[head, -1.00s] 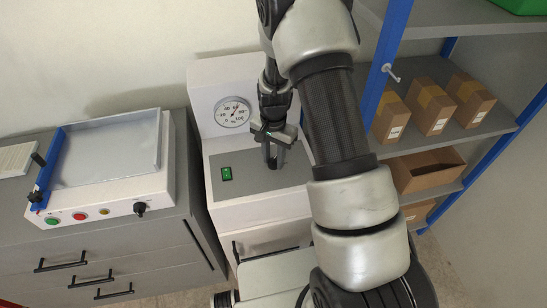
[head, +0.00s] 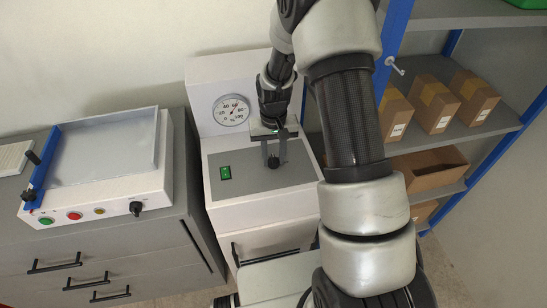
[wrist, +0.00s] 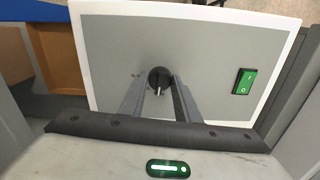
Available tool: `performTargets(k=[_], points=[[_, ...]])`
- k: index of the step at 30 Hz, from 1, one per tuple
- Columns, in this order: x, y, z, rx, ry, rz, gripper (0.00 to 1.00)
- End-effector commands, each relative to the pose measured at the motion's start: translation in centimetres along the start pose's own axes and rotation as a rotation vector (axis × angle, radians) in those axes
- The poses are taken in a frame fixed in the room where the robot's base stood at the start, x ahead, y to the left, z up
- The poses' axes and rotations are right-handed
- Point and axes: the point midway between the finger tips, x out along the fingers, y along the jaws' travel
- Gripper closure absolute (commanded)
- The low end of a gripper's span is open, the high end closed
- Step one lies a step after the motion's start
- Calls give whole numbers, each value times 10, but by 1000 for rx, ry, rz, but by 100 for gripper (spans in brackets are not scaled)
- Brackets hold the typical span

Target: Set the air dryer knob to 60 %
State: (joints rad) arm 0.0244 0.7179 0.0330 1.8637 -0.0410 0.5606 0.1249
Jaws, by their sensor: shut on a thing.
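The air dryer (head: 212,160) is a white cabinet with a grey top and an upright back panel. Its round dial gauge (head: 231,110) has a percent scale; the needle points up and to the right, seemingly near 60, but is too small to read exactly. The black knob (head: 273,161) is on the grey top, and it also shows in the wrist view (wrist: 159,80) with a pale pointer line. My gripper (head: 271,158) points down with a finger on each side of the knob, shut on it.
A green rocker switch (head: 226,173) is left of the knob. A machine with a blue-edged tray (head: 108,148) stands on the left cabinet. A blue-framed shelf (head: 410,65) with cardboard boxes (head: 436,105) stands close on the right, beside my arm.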

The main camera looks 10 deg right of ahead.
Motion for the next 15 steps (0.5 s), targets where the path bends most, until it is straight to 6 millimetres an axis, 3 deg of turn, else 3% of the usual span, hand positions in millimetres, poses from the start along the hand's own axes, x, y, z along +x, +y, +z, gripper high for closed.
performTargets(k=[15], points=[[-1,0,0,-127,1,0,93]])
